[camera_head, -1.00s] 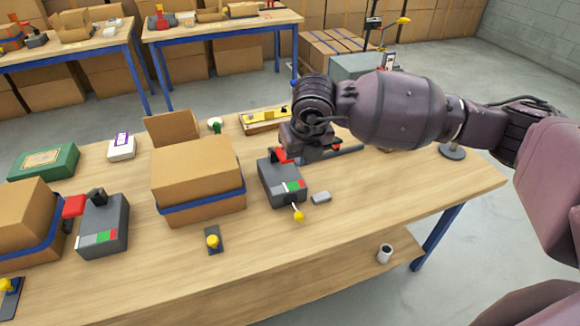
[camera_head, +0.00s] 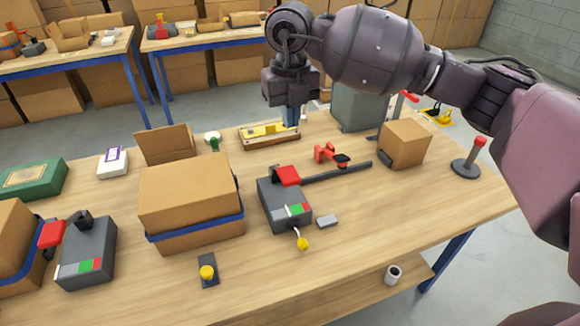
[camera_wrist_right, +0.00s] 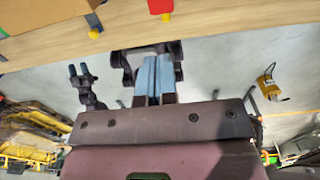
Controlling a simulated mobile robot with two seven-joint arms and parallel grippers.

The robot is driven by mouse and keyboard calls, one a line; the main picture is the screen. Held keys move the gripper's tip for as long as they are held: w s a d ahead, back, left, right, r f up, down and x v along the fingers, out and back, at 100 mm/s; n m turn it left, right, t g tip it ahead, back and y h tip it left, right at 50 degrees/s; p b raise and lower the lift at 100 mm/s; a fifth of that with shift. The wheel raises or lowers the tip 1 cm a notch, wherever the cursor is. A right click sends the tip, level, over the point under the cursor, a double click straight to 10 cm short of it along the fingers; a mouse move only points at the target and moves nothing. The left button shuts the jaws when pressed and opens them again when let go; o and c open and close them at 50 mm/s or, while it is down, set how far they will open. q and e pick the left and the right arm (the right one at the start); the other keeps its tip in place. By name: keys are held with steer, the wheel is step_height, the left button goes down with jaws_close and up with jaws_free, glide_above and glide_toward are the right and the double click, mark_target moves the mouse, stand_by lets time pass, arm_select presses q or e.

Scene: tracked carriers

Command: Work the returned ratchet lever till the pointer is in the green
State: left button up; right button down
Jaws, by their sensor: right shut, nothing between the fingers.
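The grey ratchet box (camera_head: 284,203) stands on the bench with a red block (camera_head: 286,175) at its far end. A long dark lever (camera_head: 340,171) reaches out from it to the right, low over the bench. Its gauge (camera_head: 294,210) shows white, green and red parts; I cannot make out the pointer. A yellow-knobbed arm (camera_head: 303,243) sticks out in front. My right gripper (camera_head: 291,116) is shut and empty, beyond the box and apart from the lever; its blue fingers (camera_wrist_right: 157,75) are together in the wrist view. My left gripper (camera_wrist_right: 79,70) appears there with its tips apart.
A strapped carton (camera_head: 190,197) stands left of the ratchet box. A similar grey unit (camera_head: 88,250) is further left. A red clamp-like piece (camera_head: 325,153) lies behind the lever. A small carton (camera_head: 404,145) and a red-topped post (camera_head: 468,163) are on the right.

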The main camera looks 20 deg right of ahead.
mark_target(290, 178)
step_height(290, 178, down, 14)
steer(key=shift+f+b, duration=0.1)
steer(key=shift+b, duration=0.25)
arm_select(q)
steer(key=shift+f, duration=0.3)
steer(key=shift+s+a+f, duration=0.1)
steer(key=shift+s+f, duration=0.1)
steer(key=shift+s, duration=0.15)
arm_select(e)
steer(key=shift+s, duration=0.1)
